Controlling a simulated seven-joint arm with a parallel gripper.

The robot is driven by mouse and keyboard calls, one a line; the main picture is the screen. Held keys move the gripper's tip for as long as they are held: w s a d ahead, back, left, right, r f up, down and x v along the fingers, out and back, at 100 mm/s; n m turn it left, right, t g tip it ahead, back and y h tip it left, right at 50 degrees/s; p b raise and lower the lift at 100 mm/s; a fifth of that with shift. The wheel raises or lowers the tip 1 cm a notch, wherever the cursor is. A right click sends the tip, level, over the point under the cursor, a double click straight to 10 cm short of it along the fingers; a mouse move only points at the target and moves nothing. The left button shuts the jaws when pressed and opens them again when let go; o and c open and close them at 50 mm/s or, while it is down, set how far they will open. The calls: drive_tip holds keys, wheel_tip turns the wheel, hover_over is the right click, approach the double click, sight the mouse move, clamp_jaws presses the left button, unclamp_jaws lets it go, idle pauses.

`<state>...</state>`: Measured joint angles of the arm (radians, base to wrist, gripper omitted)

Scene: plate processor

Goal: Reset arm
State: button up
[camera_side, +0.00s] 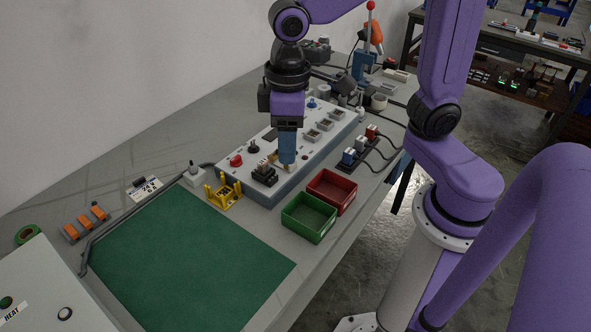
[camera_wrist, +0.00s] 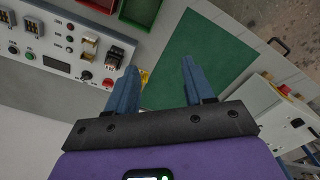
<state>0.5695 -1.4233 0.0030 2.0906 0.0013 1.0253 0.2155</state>
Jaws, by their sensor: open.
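My gripper (camera_side: 287,160) points down over the front part of the grey control box (camera_side: 325,143) in the side view. In the wrist view my gripper (camera_wrist: 160,78) shows two blue fingers, spread apart with nothing between them. The control box (camera_wrist: 65,45) lies to the left of the fingers there, with the green mat (camera_wrist: 215,60) beyond and to the right. In the side view the fingers overlap each other, and part of the box's top is hidden behind them.
A red bin (camera_side: 333,191) and a green bin (camera_side: 309,216) stand beside the box. A yellow stand (camera_side: 223,191) sits between box and green mat (camera_side: 185,262). A black strip with several plugs (camera_side: 362,152) lies on the right. The mat is clear.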

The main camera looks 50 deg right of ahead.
drive_tip(key=s+d+f+n, duration=0.3)
drive_tip(key=s+d+n, duration=0.2)
drive_tip(key=s, duration=0.8)
drive_tip(key=d, duration=0.3)
drive_tip(key=shift+d, duration=0.2)
idle(0.5)
